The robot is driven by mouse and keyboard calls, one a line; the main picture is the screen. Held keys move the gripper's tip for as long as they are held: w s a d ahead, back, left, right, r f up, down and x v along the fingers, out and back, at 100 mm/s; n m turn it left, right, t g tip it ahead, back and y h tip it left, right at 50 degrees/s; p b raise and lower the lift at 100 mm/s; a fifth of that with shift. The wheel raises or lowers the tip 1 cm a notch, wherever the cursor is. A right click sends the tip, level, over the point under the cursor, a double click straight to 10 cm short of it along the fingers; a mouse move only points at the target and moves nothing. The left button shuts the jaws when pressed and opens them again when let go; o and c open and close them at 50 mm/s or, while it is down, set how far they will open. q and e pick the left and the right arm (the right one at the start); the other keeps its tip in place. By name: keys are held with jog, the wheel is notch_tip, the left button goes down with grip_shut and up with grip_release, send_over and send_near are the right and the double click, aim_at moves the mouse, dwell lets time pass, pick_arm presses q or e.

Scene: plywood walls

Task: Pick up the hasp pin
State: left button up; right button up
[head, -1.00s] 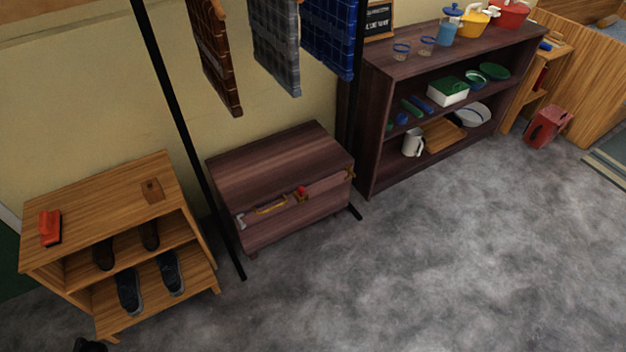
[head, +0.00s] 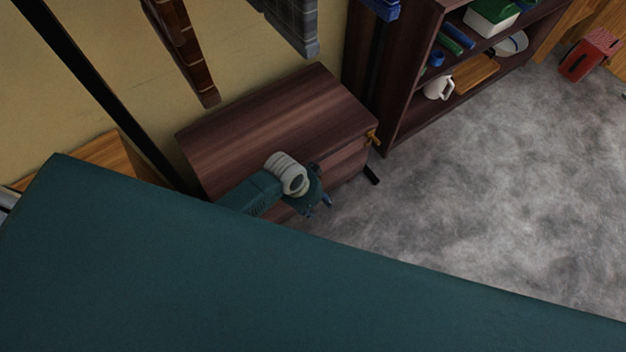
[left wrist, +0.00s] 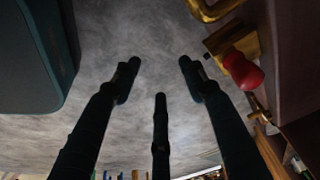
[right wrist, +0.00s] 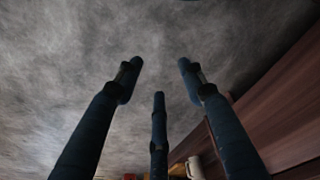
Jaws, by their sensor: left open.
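The hasp pin (left wrist: 243,71) shows in the left wrist view as a red rounded knob at the upper right. It is at a brass hasp (left wrist: 236,42) on the front of the dark wooden chest (head: 290,115). My left gripper (head: 318,205) is in front of the chest in the head view, which hides the pin. In the left wrist view my left gripper (left wrist: 160,78) is open and empty, with the knob to the right of its fingers, apart from them. My right gripper (right wrist: 160,80) is open and empty over the floor.
A brass handle (left wrist: 212,8) and a brass catch (left wrist: 262,108) are near the pin. Free grey floor (head: 480,190) lies to the right. My own teal body covers the lower head view.

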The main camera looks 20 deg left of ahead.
pick_arm(q)
jog(key=w+d+r+m+g+b, duration=0.1)
jog(key=w+d+r+m+b, duration=0.2)
jog(key=w+r+m, duration=0.3)
jog(key=w+a+r+m, duration=0.1)
jog(key=a+r, duration=0.1)
jog(key=a+r+m+y+b, duration=0.1)
jog(key=a+r+m, duration=0.1)
jog(key=w+a+r+m+g+y+b, duration=0.1)
jog(key=a+r+m, duration=0.1)
jog(key=shift+w+r, duration=0.3)
jog(key=shift+w, duration=0.05)
jog(key=shift+a+m, duration=0.3)
jog(key=shift+a, duration=0.05)
notch_tip(320, 180, down, 4)
jog(key=shift+r+b, duration=0.1)
jog(key=shift+b, duration=0.45)
jog(key=shift+f, duration=0.95)
notch_tip(320, 180, down, 4)
jog(key=shift+s+f+b, duration=0.1)
jog(key=shift+b, duration=0.8)
jog(key=shift+f, duration=0.15)
grip_shut()
pick_arm(e)
notch_tip(320, 180, up, 8)
jog(key=w+t, duration=0.1)
jog(key=w, duration=0.2)
jog(key=shift+r, duration=0.25)
